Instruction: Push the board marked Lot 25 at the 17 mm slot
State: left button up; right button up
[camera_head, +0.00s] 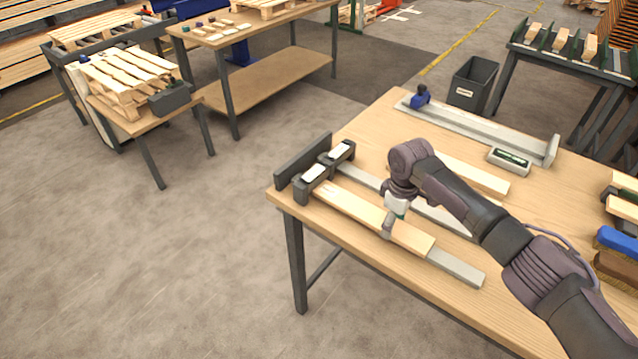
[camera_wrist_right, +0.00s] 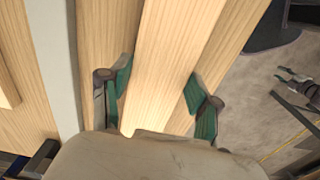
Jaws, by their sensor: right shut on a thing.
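A long pale wooden board (camera_head: 346,209) lies along a grey metal rail (camera_head: 456,267) on the near table. Its far left end is at a dark gauge block (camera_head: 304,188) with two white labels, too small to read. I cannot tell from the head view how far it is in the slot. My right gripper (camera_head: 391,224) is shut on this board toward its near end. In the wrist view its green-padded fingers stand on both sides of the board (camera_wrist_right: 172,55). No Lot 25 marking is readable. My left gripper is not in view.
Another board (camera_head: 474,174) lies farther back on the table (camera_head: 355,131). Behind it are a long metal rail with a blue clamp (camera_head: 421,97) and a small display box (camera_head: 509,160). A blue brush (camera_head: 620,243) is at the right edge. A dark bin (camera_head: 473,84) stands beyond.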

aim_at(408, 234)
jog(key=shift+s+d+f+p, duration=0.1)
jog(key=shift+s+d+p, duration=0.55)
jog(key=shift+d+p, duration=0.3)
jog(key=shift+s+d+f+p, duration=0.1)
jog(key=shift+s+d+p, duration=0.5)
jog(key=shift+d+p, duration=0.3)
jog(key=o, duration=1.3)
jog(key=shift+w, duration=0.1)
jog(key=shift+a+r, duration=0.1)
